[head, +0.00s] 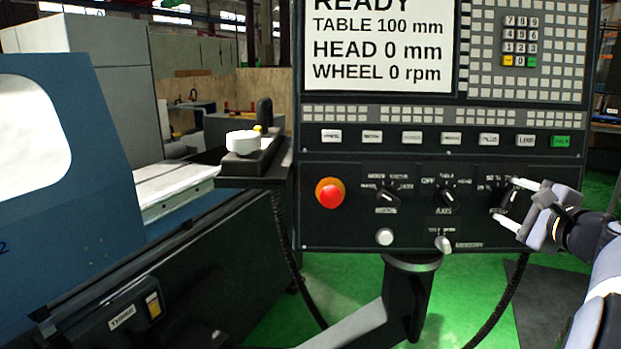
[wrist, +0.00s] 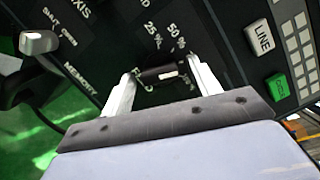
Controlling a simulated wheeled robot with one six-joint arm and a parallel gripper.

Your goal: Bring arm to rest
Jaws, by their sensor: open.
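My arm comes in from the right in the head view. My gripper (head: 505,199) is at the right end of the control panel's lower row, with its two pale fingers spread. In the wrist view my gripper (wrist: 162,68) is open, one finger on each side of a black rotary knob (wrist: 160,75) marked with 25% and 50%. I cannot tell whether the fingers touch the knob. In the head view the gripper partly hides this knob. The control panel (head: 320,232) stands upright on a dark post.
A red emergency button (head: 330,192), a mode knob (head: 388,198), an axis knob (head: 446,198) and a small lever (head: 442,242) are on the panel. The blue grinder cover (head: 75,150) fills the left. Green floor (head: 460,300) shows below the panel.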

